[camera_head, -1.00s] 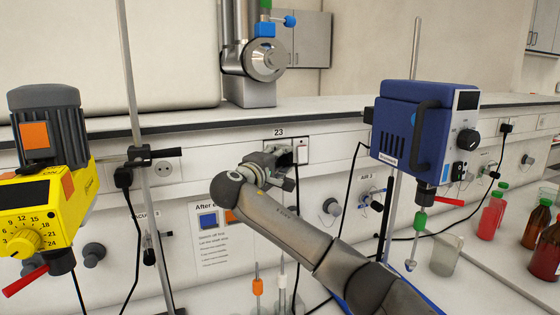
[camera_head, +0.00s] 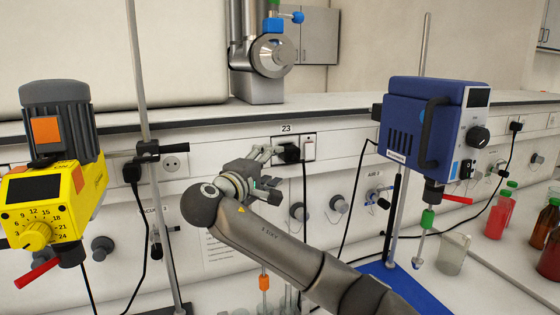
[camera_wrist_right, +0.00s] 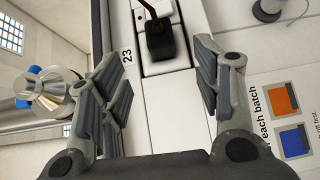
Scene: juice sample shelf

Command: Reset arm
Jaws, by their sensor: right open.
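My right arm reaches up from the lower right in the head view. Its gripper (camera_head: 268,168) is in front of the white wall panel, close to the number 23 socket with a black plug (camera_head: 289,153). In the right wrist view the gripper (camera_wrist_right: 160,85) has its fingers wide apart with nothing between them. The black plug (camera_wrist_right: 159,40) shows beyond the fingers, apart from them. My left gripper is not in view.
A yellow stirrer (camera_head: 50,190) stands at left on a metal rod. A blue stirrer (camera_head: 430,125) stands at right on a stand with a blue base (camera_head: 400,285). A beaker (camera_head: 454,254) and red and brown bottles (camera_head: 497,215) are at far right.

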